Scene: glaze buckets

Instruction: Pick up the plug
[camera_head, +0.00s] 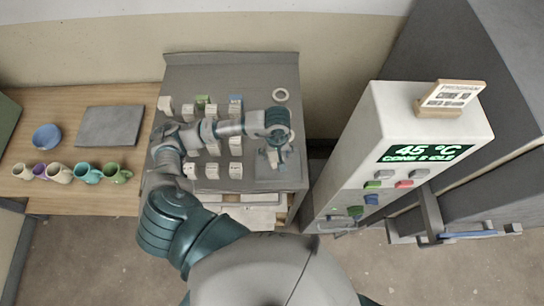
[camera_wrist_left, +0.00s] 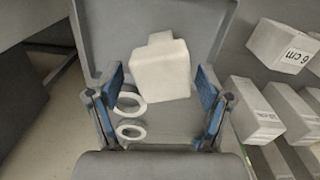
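A white block with a narrower end (camera_wrist_left: 162,72), which I take to be the plug, shows in the left wrist view between the fingers of my left gripper (camera_wrist_left: 160,80). Both blue-padded fingers stand apart, one on each side of it, with small gaps visible. In the head view my left gripper (camera_head: 273,158) is over the right part of the grey-topped table, and its hand hides most of what lies below. I cannot tell its height above the surface. My right gripper is not in view.
White rings (camera_wrist_left: 130,132) lie close to the left finger. Several white posts (camera_wrist_left: 258,112), one marked 6 cm, stand to the right. In the head view, a white control box (camera_head: 400,140) stands right of the table; cups (camera_head: 88,174) stand on the wooden table.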

